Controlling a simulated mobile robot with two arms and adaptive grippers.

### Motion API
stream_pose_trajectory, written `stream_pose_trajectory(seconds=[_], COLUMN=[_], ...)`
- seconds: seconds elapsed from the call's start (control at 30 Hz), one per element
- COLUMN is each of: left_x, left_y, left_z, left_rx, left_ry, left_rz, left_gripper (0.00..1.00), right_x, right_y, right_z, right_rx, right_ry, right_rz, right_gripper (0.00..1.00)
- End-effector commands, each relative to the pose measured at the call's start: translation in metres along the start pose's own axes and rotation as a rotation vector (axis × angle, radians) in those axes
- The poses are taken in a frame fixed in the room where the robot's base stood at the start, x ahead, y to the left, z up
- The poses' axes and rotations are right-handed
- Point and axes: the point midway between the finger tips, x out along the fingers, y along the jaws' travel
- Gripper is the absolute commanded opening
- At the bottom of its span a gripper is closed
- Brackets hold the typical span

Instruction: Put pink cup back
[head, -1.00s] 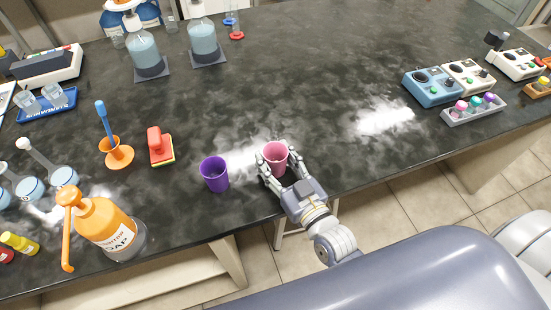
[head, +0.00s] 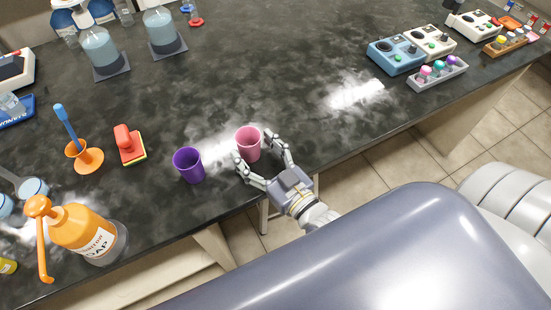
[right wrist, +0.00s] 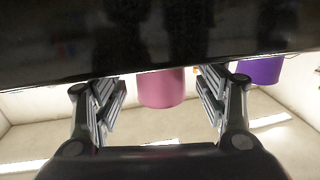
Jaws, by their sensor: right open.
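The pink cup (head: 248,144) stands upright on the dark bench near its front edge. It also shows between the fingers in the right wrist view (right wrist: 161,88). My right gripper (head: 262,158) is open, with its fingers spread on either side of the cup. In the right wrist view a gap shows between the cup and each finger (right wrist: 163,100). My left gripper is not in view.
A purple cup (head: 188,165) stands just left of the pink cup. A red sponge-like brush (head: 129,145), an orange holder (head: 84,157) and an orange soap bottle (head: 88,235) stand further left. Bench devices (head: 396,54) and a vial rack (head: 437,74) are at the right. The bench middle is clear.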

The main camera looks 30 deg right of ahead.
Motion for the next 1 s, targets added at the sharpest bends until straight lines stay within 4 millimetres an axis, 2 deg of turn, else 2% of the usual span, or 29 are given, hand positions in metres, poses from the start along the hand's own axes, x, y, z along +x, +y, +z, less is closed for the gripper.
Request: stream_pose_trajectory(seconds=[0.03,0.3,0.5,0.7,1.0], left_x=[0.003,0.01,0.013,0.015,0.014], left_y=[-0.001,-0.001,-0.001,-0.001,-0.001], left_z=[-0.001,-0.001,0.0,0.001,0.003], left_rx=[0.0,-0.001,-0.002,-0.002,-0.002], left_ry=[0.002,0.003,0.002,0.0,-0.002], left_rz=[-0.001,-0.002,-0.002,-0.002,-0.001], left_gripper=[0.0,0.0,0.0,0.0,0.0], right_x=[-0.01,-0.056,-0.08,-0.09,-0.091], right_y=[0.0,0.0,0.0,0.0,0.0], right_z=[0.003,0.003,0.002,0.001,0.0], right_rx=[0.0,0.0,0.001,0.001,0.0], right_ry=[-0.005,-0.004,-0.003,-0.001,0.0], right_rz=[-0.001,-0.001,0.0,-0.001,0.0], right_gripper=[0.66,0.66,0.66,0.66,0.66])
